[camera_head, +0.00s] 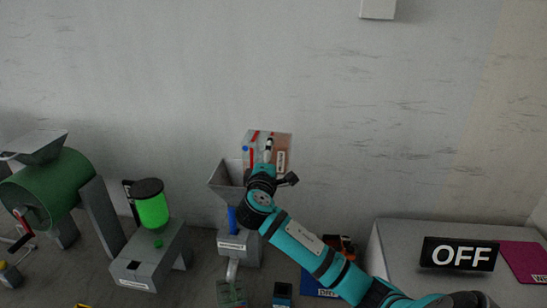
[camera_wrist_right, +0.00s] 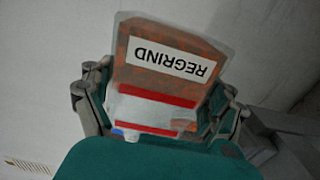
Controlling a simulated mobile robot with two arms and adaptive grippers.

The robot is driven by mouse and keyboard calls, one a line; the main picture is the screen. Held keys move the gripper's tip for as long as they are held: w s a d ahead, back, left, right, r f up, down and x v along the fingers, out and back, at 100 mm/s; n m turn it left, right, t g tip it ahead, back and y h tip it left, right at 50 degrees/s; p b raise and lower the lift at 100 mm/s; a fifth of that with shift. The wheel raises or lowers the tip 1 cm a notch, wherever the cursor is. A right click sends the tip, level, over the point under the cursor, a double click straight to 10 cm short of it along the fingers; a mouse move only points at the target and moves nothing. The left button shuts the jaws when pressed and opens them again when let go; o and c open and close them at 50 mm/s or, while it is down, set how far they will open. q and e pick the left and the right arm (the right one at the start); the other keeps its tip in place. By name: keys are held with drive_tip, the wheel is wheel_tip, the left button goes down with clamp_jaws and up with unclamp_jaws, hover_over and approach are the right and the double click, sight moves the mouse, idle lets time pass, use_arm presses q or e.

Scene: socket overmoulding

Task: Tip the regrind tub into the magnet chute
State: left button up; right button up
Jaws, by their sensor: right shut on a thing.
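The regrind tub (camera_head: 283,158) is a clear box with orange-brown contents, red stripes and a white label. In the right wrist view the tub (camera_wrist_right: 133,48) shows its REGRIND label upside down. My right gripper (camera_wrist_right: 162,108) is shut on it, with a finger at each side. In the head view the tub is held up against the wall background, behind and right of a grey funnel, which looks like the magnet chute (camera_head: 223,175). The funnel stands over a grey base with a blue part. My right wrist hides its right side. I cannot tell how far the tub is tilted.
A clear bin (camera_head: 230,294) sits below the funnel's spout. Left are a grey machine with a green container (camera_head: 152,209) and a large green drum (camera_head: 50,185). Right are a blue bin (camera_head: 318,283) and a grey cabinet bearing an OFF sign (camera_head: 459,254).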

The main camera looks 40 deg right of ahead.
drive_tip(key=n, duration=0.1)
drive_tip(key=r+n, duration=0.1)
drive_tip(key=shift+w+a+r+n, duration=0.1)
drive_tip(key=shift+w+r+n, duration=0.2)
drive_tip(key=shift+w, duration=0.05)
drive_tip(key=shift+a+r+n, duration=0.1)
drive_tip(key=shift+a+n, duration=0.05)
drive_tip(key=shift+n, duration=0.15)
idle(0.9)
drive_tip(key=f+m+b, duration=0.2)
drive_tip(key=b, duration=0.1)
drive_tip(key=shift+s+d, duration=0.2)
drive_tip(key=shift+s, duration=0.2)
drive_tip(key=shift+s+d+f+m+b, duration=0.1)
drive_tip(key=shift+s+f+m+b, duration=0.1)
drive_tip(key=shift+m+b, duration=0.45)
drive_tip(key=shift+r, duration=0.15)
